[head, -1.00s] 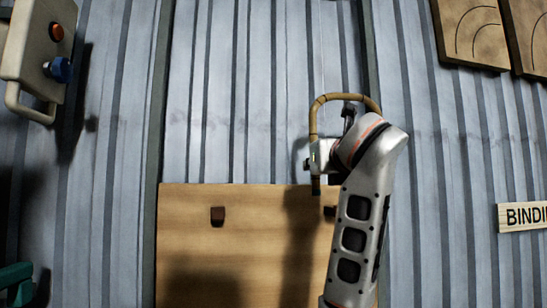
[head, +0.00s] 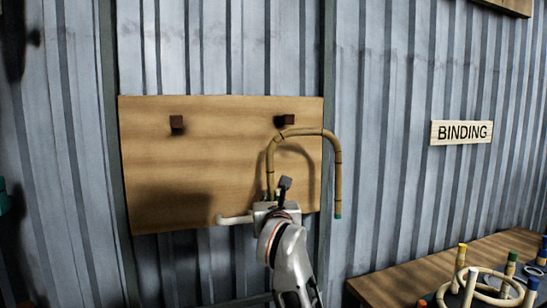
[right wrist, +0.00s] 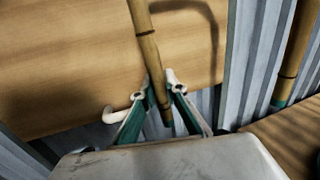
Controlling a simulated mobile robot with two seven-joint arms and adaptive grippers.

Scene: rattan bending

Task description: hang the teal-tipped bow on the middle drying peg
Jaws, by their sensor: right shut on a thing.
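The bow (head: 338,172) is a tan rattan arch with dark bands. Its free right leg ends in a teal tip; the arch opens downward. My right gripper (head: 272,200) is shut on its left leg, near that leg's lower end. The right wrist view shows this leg (right wrist: 149,55) between the fingertips (right wrist: 161,84), with teal at its end. The wooden board (head: 150,185) on the wall carries two visible dark pegs, left (head: 177,124) and right (head: 285,120). The arch's top left passes just below the right peg in the picture; contact is unclear. My left gripper is out of view.
A pale rounded bar (head: 233,220) shows by the board's lower edge, left of my gripper; what it belongs to is unclear. A BINDING sign (head: 461,132) hangs at right. A wooden table (head: 395,284) at lower right holds rattan rings (head: 484,271) and several coloured-tipped pieces.

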